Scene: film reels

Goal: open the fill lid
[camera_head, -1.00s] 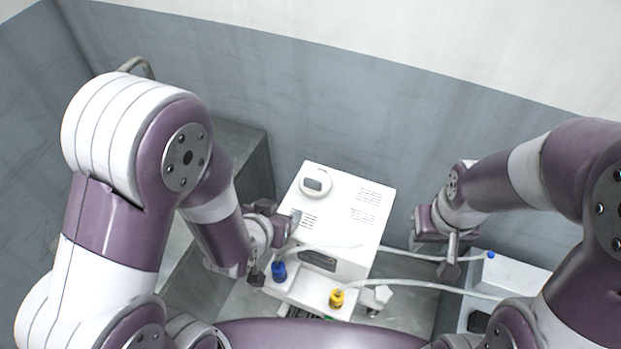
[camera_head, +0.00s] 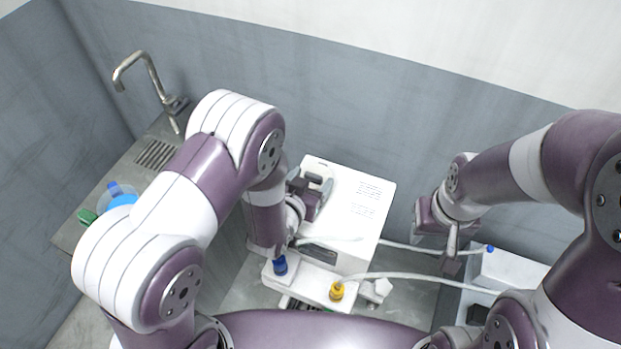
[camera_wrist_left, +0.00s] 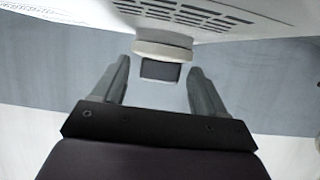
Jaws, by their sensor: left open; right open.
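The white machine (camera_head: 356,215) stands in the middle, with vents on its top. Its round white fill lid (camera_head: 319,169) sits on the top near the back left and is partly covered by my left gripper (camera_head: 314,186). In the left wrist view the lid (camera_wrist_left: 163,49) shows a dark grey block below its rim. The open fingers of my left gripper (camera_wrist_left: 159,78) stand on either side of that block, with gaps showing. The lid looks shut. My right gripper (camera_head: 451,250) is open and empty, right of the machine.
A blue fitting (camera_head: 280,265) and a yellow fitting (camera_head: 337,291) stand at the machine's front. Pale hoses (camera_head: 420,281) run right to a white box (camera_head: 510,271). A counter (camera_head: 125,172) with a faucet (camera_head: 140,66) and blue and green items is at left.

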